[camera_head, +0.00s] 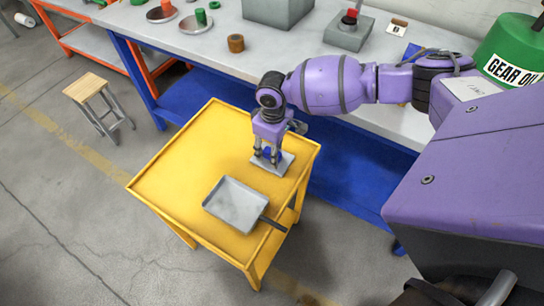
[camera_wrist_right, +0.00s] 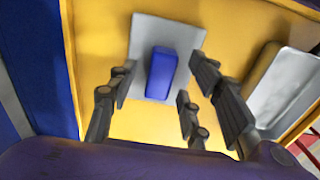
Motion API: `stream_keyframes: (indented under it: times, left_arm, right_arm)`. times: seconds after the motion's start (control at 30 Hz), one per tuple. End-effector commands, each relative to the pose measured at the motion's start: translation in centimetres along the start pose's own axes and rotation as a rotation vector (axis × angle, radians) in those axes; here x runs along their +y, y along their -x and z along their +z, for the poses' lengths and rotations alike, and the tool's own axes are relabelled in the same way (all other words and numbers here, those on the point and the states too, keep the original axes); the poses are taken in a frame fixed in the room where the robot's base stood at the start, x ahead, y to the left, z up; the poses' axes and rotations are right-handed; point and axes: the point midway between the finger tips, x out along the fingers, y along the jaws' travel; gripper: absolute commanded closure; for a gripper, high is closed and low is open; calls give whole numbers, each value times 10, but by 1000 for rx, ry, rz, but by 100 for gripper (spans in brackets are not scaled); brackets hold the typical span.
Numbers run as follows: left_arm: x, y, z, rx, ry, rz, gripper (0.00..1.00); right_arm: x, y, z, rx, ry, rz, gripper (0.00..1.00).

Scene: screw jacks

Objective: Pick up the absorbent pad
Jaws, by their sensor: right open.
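The absorbent pad (camera_head: 284,164) is a flat pale grey square with a raised blue block (camera_wrist_right: 161,73) on its middle. It lies flat on the yellow cart (camera_head: 170,165), near the cart's right side in the head view. My right gripper (camera_head: 268,157) points down over it. In the right wrist view, the open fingers of this gripper (camera_wrist_right: 160,82) stand on both sides of the blue block, with visible gaps to it. I cannot tell how high the fingertips are above the pad. My left gripper is not in view.
A grey metal pan (camera_head: 232,203) with a dark handle lies close to the pad on the cart. The cart has a raised rim. A workbench (camera_head: 205,52) with a blue frame stands behind, carrying an orange-brown ring (camera_head: 236,43). A wooden stool (camera_head: 86,88) stands left.

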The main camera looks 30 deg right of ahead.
Motion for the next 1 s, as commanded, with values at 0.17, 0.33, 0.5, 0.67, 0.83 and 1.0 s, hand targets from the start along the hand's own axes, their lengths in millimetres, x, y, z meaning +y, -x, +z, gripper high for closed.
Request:
stream_keyframes:
  times: [0.17,0.33,0.5,0.67,0.83,1.0]
  left_arm:
    - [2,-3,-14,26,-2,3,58]
    - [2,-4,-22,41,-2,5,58]
    - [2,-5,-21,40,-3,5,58]
    - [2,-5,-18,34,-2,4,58]
    - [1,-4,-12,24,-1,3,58]
    - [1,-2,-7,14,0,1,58]
  right_arm:
    - [-1,-15,0,1,0,-2,55]
    - [-1,-15,-1,1,0,-1,55]
    - [-1,-15,-1,1,0,-1,72]
    - [-1,-15,-1,1,0,-1,93]
    - [-1,-15,-1,2,0,-1,100]
    - [-1,-14,-1,2,0,-1,100]
